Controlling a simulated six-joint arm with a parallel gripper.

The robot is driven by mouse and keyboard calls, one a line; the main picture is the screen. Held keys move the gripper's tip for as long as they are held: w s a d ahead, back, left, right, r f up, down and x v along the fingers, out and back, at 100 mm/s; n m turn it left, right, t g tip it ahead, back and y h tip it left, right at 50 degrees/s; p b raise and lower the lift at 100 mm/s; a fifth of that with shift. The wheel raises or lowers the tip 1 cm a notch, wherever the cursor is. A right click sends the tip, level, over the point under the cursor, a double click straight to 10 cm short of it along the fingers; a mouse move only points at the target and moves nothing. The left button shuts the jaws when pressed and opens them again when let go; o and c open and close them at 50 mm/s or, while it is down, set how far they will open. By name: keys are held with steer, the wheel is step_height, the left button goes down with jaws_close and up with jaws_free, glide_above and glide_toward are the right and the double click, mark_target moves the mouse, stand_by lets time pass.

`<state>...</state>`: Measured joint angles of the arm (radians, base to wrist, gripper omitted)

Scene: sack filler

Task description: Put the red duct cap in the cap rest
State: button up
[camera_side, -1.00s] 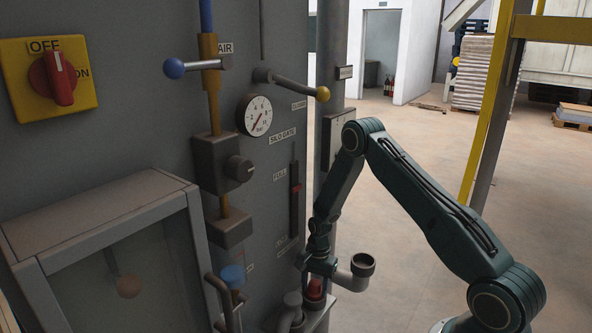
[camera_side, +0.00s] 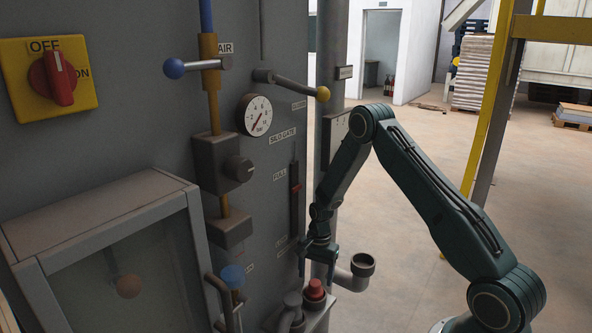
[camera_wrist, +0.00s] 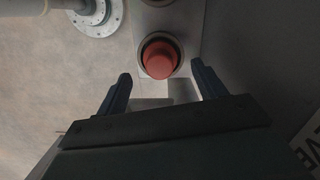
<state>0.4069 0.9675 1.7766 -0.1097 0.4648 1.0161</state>
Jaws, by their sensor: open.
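The red duct cap (camera_side: 315,289) sits upright in a round holder on the grey ledge low by the machine's right edge. In the wrist view the red cap (camera_wrist: 160,58) lies within a pale ring (camera_wrist: 144,44), which looks like the cap rest. My gripper (camera_side: 317,270) is above the cap, apart from it. In the wrist view my gripper (camera_wrist: 161,73) has its two dark fingers wide apart with nothing between them. How deep the cap sits cannot be told.
A grey elbow pipe (camera_side: 352,277) with an open upturned mouth is just right of the cap. A grey fitting (camera_side: 292,305) and a blue-topped fitting (camera_side: 233,275) stand left. The machine panel (camera_side: 250,215) rises close behind. Open floor lies to the right.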

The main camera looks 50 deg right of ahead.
steer(key=shift+d+r, duration=0.1)
steer(key=shift+r, duration=0.65)
steer(key=shift+a+r, duration=0.3)
steer(key=shift+r, duration=0.3)
steer(key=s+a+r+n+t, duration=0.1)
steer(key=s+a+r+n, duration=0.15)
steer(key=r, duration=0.55)
steer(key=s+a+r+n+h, duration=0.1)
steer(key=a+r+n, duration=0.15)
steer(key=r, duration=0.55)
steer(key=s+a+r+n+t, duration=0.1)
steer(key=s+a+r+n, duration=0.15)
steer(key=r, duration=0.55)
steer(key=s+a+r+n+t, duration=0.2)
steer(key=s+a+r+n, duration=0.1)
steer(key=s, duration=0.6)
steer(key=s+a+r+n+t, duration=0.1)
steer(key=s+a+r+n, duration=0.3)
steer(key=s+r, duration=0.4)
steer(key=shift+s+a+n+t, duration=0.35)
steer(key=shift+s+n, duration=0.3)
steer(key=shift+s, duration=0.25)
